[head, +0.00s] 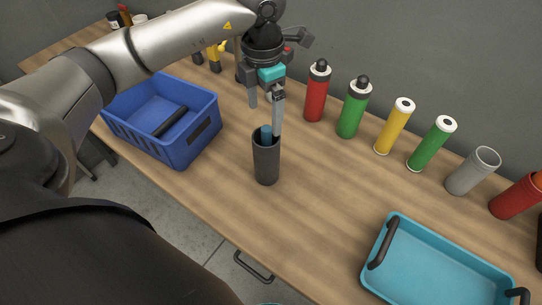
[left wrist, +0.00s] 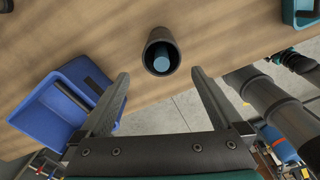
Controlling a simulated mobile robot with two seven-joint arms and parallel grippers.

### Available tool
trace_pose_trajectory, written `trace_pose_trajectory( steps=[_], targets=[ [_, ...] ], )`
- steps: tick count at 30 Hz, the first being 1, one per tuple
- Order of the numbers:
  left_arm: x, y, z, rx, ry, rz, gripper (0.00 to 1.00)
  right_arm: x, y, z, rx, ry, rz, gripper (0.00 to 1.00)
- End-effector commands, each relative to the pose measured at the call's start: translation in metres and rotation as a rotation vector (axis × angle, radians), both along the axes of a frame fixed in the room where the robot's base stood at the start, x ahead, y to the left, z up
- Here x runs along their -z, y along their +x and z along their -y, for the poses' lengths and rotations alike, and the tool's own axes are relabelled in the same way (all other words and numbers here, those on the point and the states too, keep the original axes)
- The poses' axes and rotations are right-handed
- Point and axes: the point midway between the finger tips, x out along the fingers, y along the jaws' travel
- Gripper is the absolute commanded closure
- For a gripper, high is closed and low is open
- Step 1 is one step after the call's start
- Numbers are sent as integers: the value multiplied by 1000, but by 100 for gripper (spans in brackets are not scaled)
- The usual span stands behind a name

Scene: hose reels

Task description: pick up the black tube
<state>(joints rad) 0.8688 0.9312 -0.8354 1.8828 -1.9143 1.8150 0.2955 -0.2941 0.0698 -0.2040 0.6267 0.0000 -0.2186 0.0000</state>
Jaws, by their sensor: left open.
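The black tube (head: 266,165) stands upright near the front edge of the wooden table, in the middle of the head view. A blue cylindrical thing shows inside its open top. In the left wrist view the tube (left wrist: 160,39) is beyond the fingertips, its open mouth toward the camera. My left gripper (head: 264,102) is open and empty, pointing down over the tube. In the head view one finger overlaps the tube's rim. In the left wrist view the gripper (left wrist: 159,73) has its fingers spread on either side, apart from the tube.
A blue crate (head: 207,138) with a black object inside stands to the left. A teal tray (head: 376,279) with dark handles is at the lower right. Red, green, yellow and grey cylinders line the back by the wall. Bare table lies between the tube and the tray.

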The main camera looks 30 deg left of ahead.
Motion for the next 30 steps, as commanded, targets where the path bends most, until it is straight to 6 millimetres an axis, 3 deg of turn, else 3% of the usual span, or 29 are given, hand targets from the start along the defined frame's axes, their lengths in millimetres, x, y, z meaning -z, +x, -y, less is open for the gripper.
trace_pose_trajectory(
  steps=[4, 13, 21, 30],
  targets=[
    [29, 0, 1, 0, -2, -3, 0, -1, -1, 0, -1, 1, -1, 0],
    [53, -1, 0, 0, 0, -1, 0, -2, -6, 7, -1, -10, -11, 0],
    [91, -2, 1, -1, -2, -1, 0, -6, -8, 10, 3, -14, -14, 0],
    [97, -1, 1, 1, -1, 2, 0, -6, -9, 11, 3, -14, -15, 0]
  ],
)
